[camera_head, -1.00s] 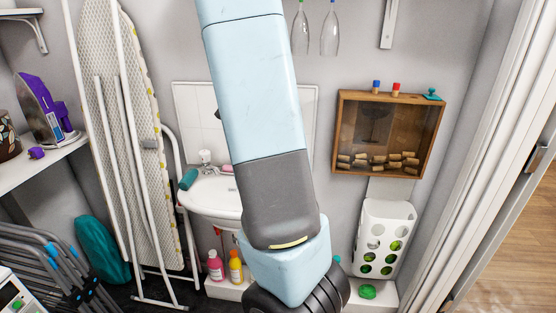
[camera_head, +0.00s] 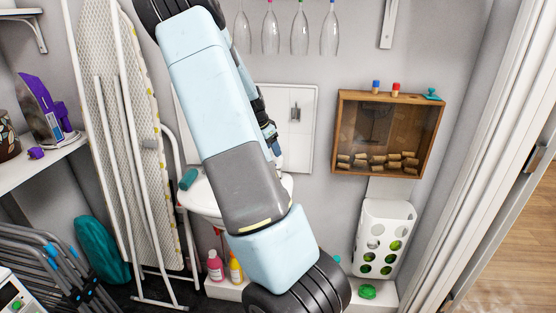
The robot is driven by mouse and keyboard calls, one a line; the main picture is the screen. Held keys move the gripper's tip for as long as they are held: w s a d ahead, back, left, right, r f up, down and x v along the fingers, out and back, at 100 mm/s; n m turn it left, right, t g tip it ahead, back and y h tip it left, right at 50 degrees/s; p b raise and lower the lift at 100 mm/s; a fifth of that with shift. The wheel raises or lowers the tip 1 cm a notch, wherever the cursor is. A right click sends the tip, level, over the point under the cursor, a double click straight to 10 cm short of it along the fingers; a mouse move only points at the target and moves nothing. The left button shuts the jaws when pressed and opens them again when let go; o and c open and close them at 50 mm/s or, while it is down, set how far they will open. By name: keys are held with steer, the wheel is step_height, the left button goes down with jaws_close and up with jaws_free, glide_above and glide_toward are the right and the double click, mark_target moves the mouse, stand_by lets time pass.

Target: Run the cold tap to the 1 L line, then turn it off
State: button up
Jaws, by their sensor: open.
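The white wash basin (camera_head: 197,197) stands against the back wall in the head view. My arm crosses in front of it, so only its left part and a bit of its right rim show. The cold tap is hidden behind my arm. No measuring vessel or 1 L line can be made out. My gripper (camera_head: 277,165) shows only in part, small and dark with a pale tip, beside the arm's right edge above the basin's right side. Its fingers are hard to make out, and no held thing is visible.
A teal roll (camera_head: 188,179) lies on the basin's left rim. An ironing board (camera_head: 128,130) leans at left. Pink (camera_head: 215,266) and yellow (camera_head: 235,267) bottles stand below the basin. A cork box (camera_head: 390,135) hangs at right, above a white bag holder (camera_head: 385,240). Glasses (camera_head: 270,30) hang above.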

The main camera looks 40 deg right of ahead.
steer(key=x, duration=0.7)
steer(key=shift+a, duration=0.1)
steer(key=c, duration=0.7)
steer(key=shift+d+r, duration=0.1)
steer(key=shift+d, duration=0.15)
steer(key=shift+a, duration=0.15)
